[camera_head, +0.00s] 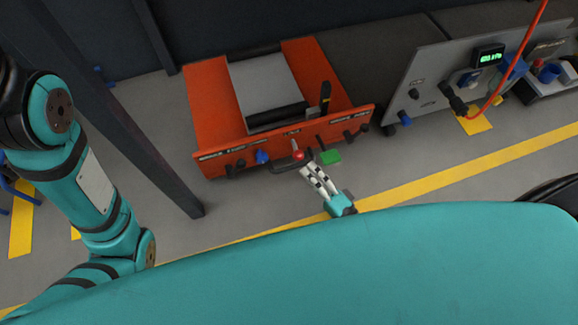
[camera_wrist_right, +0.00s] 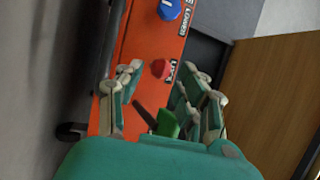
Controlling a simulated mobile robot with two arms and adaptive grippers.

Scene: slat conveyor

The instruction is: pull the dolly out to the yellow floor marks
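The orange dolly (camera_head: 203,105), with a grey top plate, stands in a bay beyond the yellow line in the head view. Its front panel (camera_head: 225,163) carries knobs, a red-tipped part and a green block. The panel also shows in the right wrist view (camera_wrist_right: 140,45). My right gripper (camera_head: 310,166) is close in front of the panel's middle. In the wrist view its fingers (camera_wrist_right: 160,95) are apart, with the red knob (camera_wrist_right: 158,68) showing beyond and between them. I cannot tell whether they touch anything. The yellow floor line (camera_head: 470,167) runs diagonally nearer to me. My left gripper is out of view.
A dark post (camera_head: 135,140) stands left of the dolly. A grey panel unit (camera_head: 425,90) with a green display and red hose stands to the right. Short yellow marks (camera_head: 22,230) lie at far left. The floor between dolly and line is clear apart from my gripper.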

